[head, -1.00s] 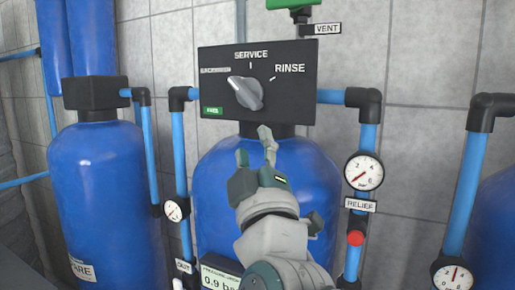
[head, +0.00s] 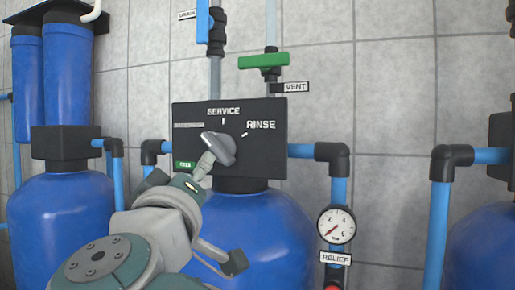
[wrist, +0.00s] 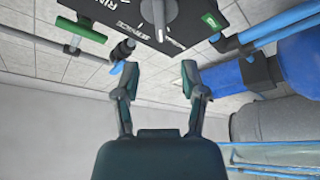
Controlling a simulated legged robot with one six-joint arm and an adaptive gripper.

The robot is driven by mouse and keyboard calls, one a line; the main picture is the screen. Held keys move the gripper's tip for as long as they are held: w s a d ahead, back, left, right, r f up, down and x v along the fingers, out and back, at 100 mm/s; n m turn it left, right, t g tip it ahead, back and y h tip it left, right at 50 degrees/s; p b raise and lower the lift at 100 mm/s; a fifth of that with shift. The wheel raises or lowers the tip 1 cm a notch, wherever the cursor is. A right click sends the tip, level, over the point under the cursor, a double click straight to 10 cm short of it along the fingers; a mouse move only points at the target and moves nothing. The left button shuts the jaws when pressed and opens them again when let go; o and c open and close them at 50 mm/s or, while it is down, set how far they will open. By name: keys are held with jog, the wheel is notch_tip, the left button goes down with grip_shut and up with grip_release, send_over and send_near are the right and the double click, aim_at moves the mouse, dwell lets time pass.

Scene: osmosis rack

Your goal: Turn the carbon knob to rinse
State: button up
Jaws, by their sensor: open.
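The carbon knob (head: 224,148) is a grey bar-shaped dial on a black control panel (head: 264,158). Its pointer end is turned up and left, toward the small blurred label left of SERVICE. The RINSE label (head: 261,125) is at the knob's upper right. My gripper (head: 182,168) is at the knob's lower left, with one finger overlapping the knob's lower edge in the head view; contact is unclear. In the wrist view my gripper (wrist: 160,77) is open with nothing between the fingers. The knob (wrist: 161,14) shows there at the top, beyond the fingertips.
A green vent valve handle (head: 264,61) is above the panel. Blue pipes run from both sides, with a gauge (head: 337,225) at the lower right. The blue tank (head: 268,225) is below, and more blue tanks stand left and right.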

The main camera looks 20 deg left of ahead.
aim_at(212, 148)
jog(key=x, duration=1)
jog(key=shift+w+a, duration=0.15)
jog(key=shift+w, duration=0.25)
jog(key=shift+c, duration=0.3)
grip_shut()
